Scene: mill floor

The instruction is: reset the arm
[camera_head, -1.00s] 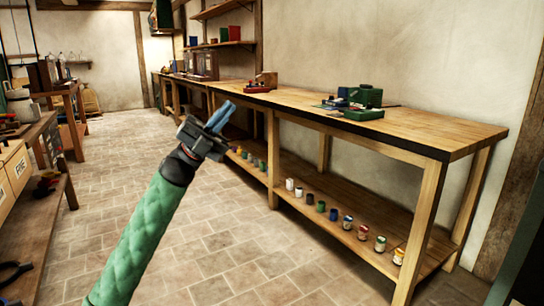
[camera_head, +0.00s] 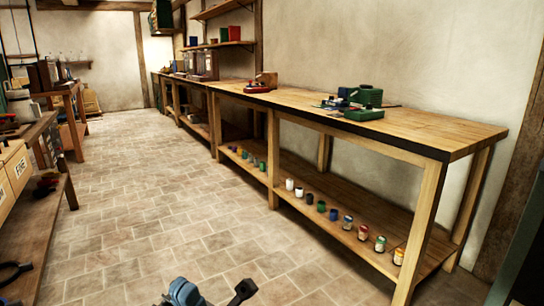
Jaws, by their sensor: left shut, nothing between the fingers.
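My left gripper (camera_head: 184,291) is low at the bottom edge of the head view, over the tiled floor. Only its blue finger part and a dark piece beside it show; the rest is cut off by the frame. It is shut and empty, and touches nothing that I can see. The green sleeve of my left arm is out of view. My right gripper is not in view.
A long wooden workbench (camera_head: 448,140) runs along the right wall. A green device (camera_head: 364,113) stands on top and several small jars (camera_head: 346,222) line its lower shelf. Another bench (camera_head: 50,217) is at the left. The tiled floor (camera_head: 150,200) between is clear.

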